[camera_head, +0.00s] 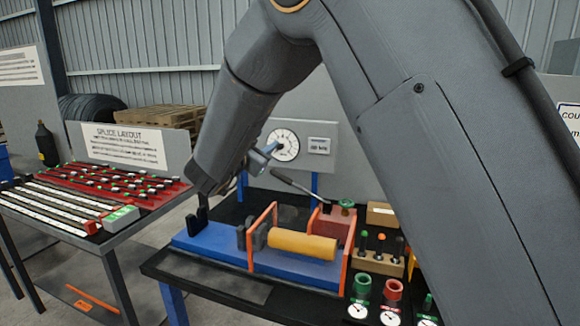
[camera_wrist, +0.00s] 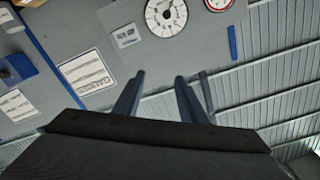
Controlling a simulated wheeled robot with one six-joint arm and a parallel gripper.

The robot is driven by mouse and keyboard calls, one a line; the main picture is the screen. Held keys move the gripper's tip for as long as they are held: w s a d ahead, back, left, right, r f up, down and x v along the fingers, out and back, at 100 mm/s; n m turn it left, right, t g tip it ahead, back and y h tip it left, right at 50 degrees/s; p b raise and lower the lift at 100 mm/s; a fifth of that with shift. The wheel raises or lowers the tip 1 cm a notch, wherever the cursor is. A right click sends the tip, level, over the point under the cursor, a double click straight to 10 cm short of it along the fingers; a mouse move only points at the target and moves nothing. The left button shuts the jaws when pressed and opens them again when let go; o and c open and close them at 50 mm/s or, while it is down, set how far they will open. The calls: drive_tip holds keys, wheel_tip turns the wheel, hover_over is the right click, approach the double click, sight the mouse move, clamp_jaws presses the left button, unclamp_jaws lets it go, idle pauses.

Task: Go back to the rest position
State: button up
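My gripper (camera_wrist: 157,92) shows in the wrist view with its two blue-grey fingers apart and only grey wall between them. It is open and empty. In the head view a small part of my gripper (camera_head: 265,154) shows beside my arm, in front of the dial panel (camera_head: 318,160) and above the blue bench machine (camera_head: 285,264). It touches nothing that I can see. My arm hides much of the middle and right of the head view.
The machine has a yellow cylinder (camera_head: 302,245), orange frames and a lever (camera_head: 299,186). Gauges (camera_head: 358,311) and a wooden tool block (camera_head: 376,264) stand at its right. A table with red racks (camera_head: 119,183) is at left. Open floor (camera_head: 161,232) lies between the tables.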

drive_tip(key=s+d+f+n+g+y, duration=0.65)
drive_tip(key=s+d+f+n, duration=0.2)
drive_tip(key=d+f, duration=0.5)
drive_tip(key=s+d+f+g, duration=0.3)
drive_tip(key=s+d, duration=0.1)
drive_tip(key=s, duration=0.4)
drive_tip(key=s+d+f+n+g, duration=0.1)
drive_tip(key=s+d+f+g, duration=0.2)
drive_tip(key=s, duration=0.5)
drive_tip(key=s+d+f+g, duration=0.2)
drive_tip(key=s+d+f, duration=0.1)
drive_tip(key=s+d, duration=0.4)
drive_tip(key=s+f+g+b, duration=0.2)
drive_tip(key=s+f+b, duration=0.1)
drive_tip(key=f+b, duration=0.7)
wheel_tip(320, 180, down, 2)
drive_tip(key=shift+s+a+f, duration=0.15)
drive_tip(key=shift+s+a, duration=0.05)
drive_tip(key=shift+a, duration=0.2)
